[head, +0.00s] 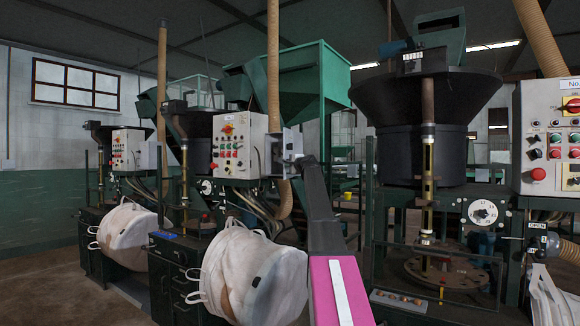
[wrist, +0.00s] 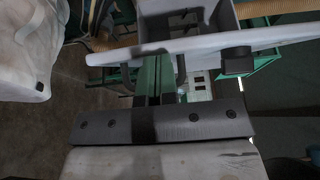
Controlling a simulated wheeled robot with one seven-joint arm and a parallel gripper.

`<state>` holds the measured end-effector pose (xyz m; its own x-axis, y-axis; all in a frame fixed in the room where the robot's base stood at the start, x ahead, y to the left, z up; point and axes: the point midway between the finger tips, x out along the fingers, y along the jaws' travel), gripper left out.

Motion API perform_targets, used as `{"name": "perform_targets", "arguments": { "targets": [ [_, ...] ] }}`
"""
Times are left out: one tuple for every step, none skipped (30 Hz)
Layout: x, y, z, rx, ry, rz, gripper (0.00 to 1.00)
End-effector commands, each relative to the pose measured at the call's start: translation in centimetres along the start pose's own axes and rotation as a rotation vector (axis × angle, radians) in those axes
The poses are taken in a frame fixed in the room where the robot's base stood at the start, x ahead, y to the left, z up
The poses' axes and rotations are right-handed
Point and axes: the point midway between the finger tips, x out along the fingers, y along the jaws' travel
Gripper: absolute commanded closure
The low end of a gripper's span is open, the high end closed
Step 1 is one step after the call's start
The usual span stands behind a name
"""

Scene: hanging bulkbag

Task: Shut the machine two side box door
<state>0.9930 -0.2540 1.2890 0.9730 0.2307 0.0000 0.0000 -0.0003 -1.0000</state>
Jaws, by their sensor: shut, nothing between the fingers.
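The middle machine carries a pale grey control box (head: 238,147) with coloured buttons. A smaller grey side box (head: 291,143) sits at its right, partly behind my arm's end. In the wrist view, a pale panel (wrist: 200,42), which looks like the side box door, crosses the top at a slant, nearly edge-on. A grey box wall (wrist: 190,14) shows behind it, and a black fitting (wrist: 236,62) is on the panel's near side. The door's exact angle is hard to tell. My gripper (wrist: 158,72) is shut and empty, its fingers close below the panel; contact is unclear.
A white bulk bag (head: 253,278) hangs below the middle machine, left of my arm; it also shows in the wrist view (wrist: 28,50). Another machine with a dark hopper (head: 425,120) stands close on the right. A tan hose (head: 273,70) rises behind the control box.

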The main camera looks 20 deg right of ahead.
Motion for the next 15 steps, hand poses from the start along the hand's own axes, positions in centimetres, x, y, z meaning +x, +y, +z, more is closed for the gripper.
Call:
{"name": "perform_targets", "arguments": {
  "targets": [
    [0.1, 0.0, 0.1, 0.0, 0.004, 0.0, 1.0],
    [0.1, 0.0, 0.2, 0.0, 0.008, -0.001, 1.0],
    [0.1, 0.0, 0.3, 0.001, 0.014, -0.001, 1.0],
    [0.2, 0.0, 0.5, 0.0, 0.02, 0.0, 1.0],
    [0.3, 0.0, 0.6, 0.0, 0.026, 0.0, 1.0],
    [0.4, 0.0, 0.7, 0.0, 0.033, -0.001, 1.0],
    [0.4, 0.0, 0.8, 0.0, 0.038, -0.001, 1.0],
    [0.5, 0.0, 0.8, 0.0, 0.044, 0.0, 1.0],
    [0.6, 0.0, 0.9, 0.0, 0.049, 0.0, 1.0],
    [0.6, 0.0, 0.9, 0.0, 0.052, 0.0, 1.0],
    [0.6, 0.0, 1.0, 0.0, 0.055, 0.0, 1.0],
    [0.7, 0.0, 1.0, 0.0, 0.06, 0.0, 1.0],
    [0.7, 0.0, 1.1, 0.0, 0.065, 0.0, 1.0],
    [0.8, 0.0, 1.2, 0.001, 0.07, -0.001, 1.0],
    [0.8, 0.0, 1.3, 0.0, 0.078, -0.001, 1.0]
  ]
}}
